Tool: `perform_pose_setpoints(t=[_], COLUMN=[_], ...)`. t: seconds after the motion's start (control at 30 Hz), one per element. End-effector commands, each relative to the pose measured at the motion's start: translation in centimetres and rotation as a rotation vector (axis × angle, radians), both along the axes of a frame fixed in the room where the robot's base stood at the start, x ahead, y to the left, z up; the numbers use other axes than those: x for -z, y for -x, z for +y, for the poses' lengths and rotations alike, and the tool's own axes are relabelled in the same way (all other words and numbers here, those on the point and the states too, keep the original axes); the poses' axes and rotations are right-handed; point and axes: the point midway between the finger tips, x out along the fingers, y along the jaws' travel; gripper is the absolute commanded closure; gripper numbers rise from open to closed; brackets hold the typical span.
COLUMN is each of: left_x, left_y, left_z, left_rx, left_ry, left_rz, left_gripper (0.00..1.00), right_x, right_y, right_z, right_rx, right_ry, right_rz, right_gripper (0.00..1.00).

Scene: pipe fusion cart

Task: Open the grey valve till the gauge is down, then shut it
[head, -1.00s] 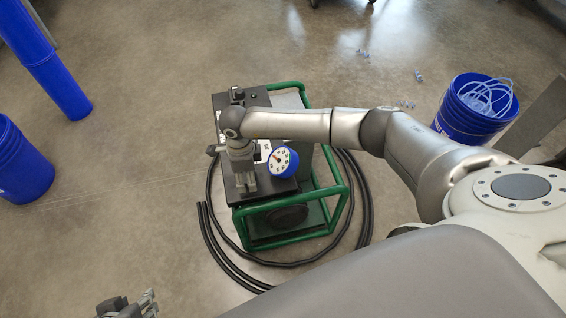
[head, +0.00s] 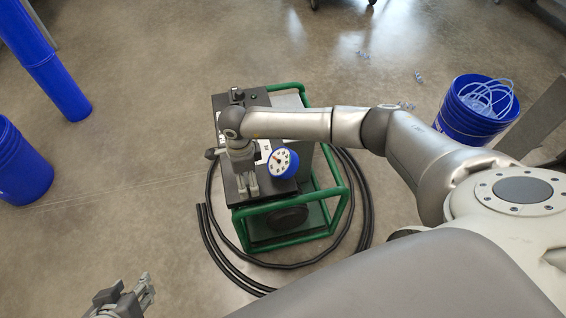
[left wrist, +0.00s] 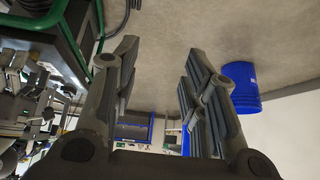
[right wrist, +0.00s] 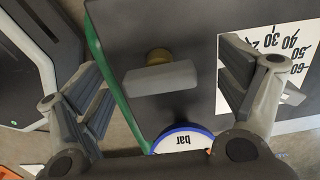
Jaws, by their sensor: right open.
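The grey valve handle (right wrist: 160,77) shows in the right wrist view as a flat bar with a brass stem (right wrist: 159,56), on the dark top of the cart. My right gripper (head: 248,192) points down over the cart; it is open, with its fingers either side of the handle and apart from it in the picture. The gauge (head: 283,163) has a blue rim and white dial, right of that gripper; its rim also shows in the right wrist view (right wrist: 183,140). I cannot read its needle surely. My left gripper (head: 147,284) is open and empty, low at the left.
The cart has a green tube frame (head: 290,203) and stands on the floor. Black hose (head: 215,240) curves around it. A blue bucket (head: 470,118) with clear tubing is at right; another blue bucket (head: 22,165) is at left. Floor between left bucket and cart is clear.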

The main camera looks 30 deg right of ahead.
Motion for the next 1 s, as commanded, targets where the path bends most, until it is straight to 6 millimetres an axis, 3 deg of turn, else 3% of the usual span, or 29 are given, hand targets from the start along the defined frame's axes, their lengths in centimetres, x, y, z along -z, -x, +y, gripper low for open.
perform_pose_setpoints(t=[0.47,1.0], left_x=[0.0,1.6], left_y=[0.3,6.6], left_z=[0.1,2.1], left_rx=[0.000,-0.026], left_ry=[-0.003,-0.063], left_rz=[0.015,0.308], left_gripper=[0.60,0.60], right_x=[-0.3,-2.1], right_y=[0.0,0.0], right_z=[0.0,0.0], right_rx=[0.000,0.000], right_ry=[0.000,-0.001], right_rz=[0.000,0.000], right_gripper=[0.00,0.00])
